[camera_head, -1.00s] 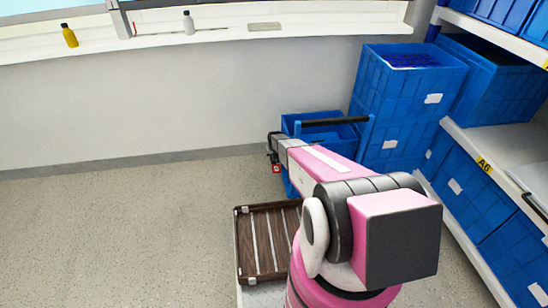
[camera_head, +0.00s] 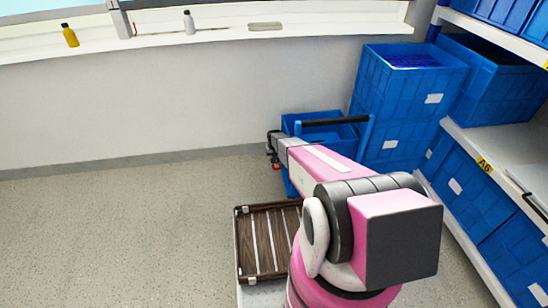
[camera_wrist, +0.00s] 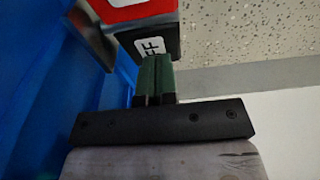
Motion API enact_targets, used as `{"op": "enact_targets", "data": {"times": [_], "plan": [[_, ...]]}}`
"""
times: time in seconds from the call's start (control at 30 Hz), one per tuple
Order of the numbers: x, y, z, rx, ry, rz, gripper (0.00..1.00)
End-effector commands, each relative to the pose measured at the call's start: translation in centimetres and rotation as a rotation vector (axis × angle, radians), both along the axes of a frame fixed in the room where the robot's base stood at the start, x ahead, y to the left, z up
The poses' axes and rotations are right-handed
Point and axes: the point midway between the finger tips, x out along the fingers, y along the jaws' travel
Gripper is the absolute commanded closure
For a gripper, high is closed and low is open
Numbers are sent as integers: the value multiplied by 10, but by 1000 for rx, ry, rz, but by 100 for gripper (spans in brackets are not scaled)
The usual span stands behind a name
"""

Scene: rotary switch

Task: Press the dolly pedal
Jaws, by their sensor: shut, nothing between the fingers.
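The dolly has a black handle bar (camera_head: 335,121) on a blue frame and stands by the wall behind my arm. Its red pedal (camera_head: 276,166) shows as a small patch just below my gripper (camera_head: 271,149). In the wrist view the red pedal (camera_wrist: 135,8) fills the top, with a dark lower side bearing a white label that reads "FF". My gripper's dark green fingers (camera_wrist: 154,76) are together and empty. Their tips lie at the pedal's dark lower side; I cannot tell whether they touch it. My arm hides much of the dolly.
A blue bin (camera_head: 320,133) is at the dolly. Stacked blue crates (camera_head: 408,85) and a shelf (camera_head: 500,150) with more crates stand on the right. A brown slatted tray (camera_head: 260,240) is in front. The floor on the left is clear.

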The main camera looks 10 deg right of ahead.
Motion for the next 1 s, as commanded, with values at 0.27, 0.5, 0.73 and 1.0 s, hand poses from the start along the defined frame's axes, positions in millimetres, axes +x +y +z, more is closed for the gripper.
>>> {"op": "enact_targets", "data": {"times": [0.27,0.5,0.73,1.0], "plan": [[1,0,-1,0,0,0,100],[1,0,-1,0,0,0,100],[1,0,8,0,-1,0,100],[5,0,58,0,-3,0,100]]}}
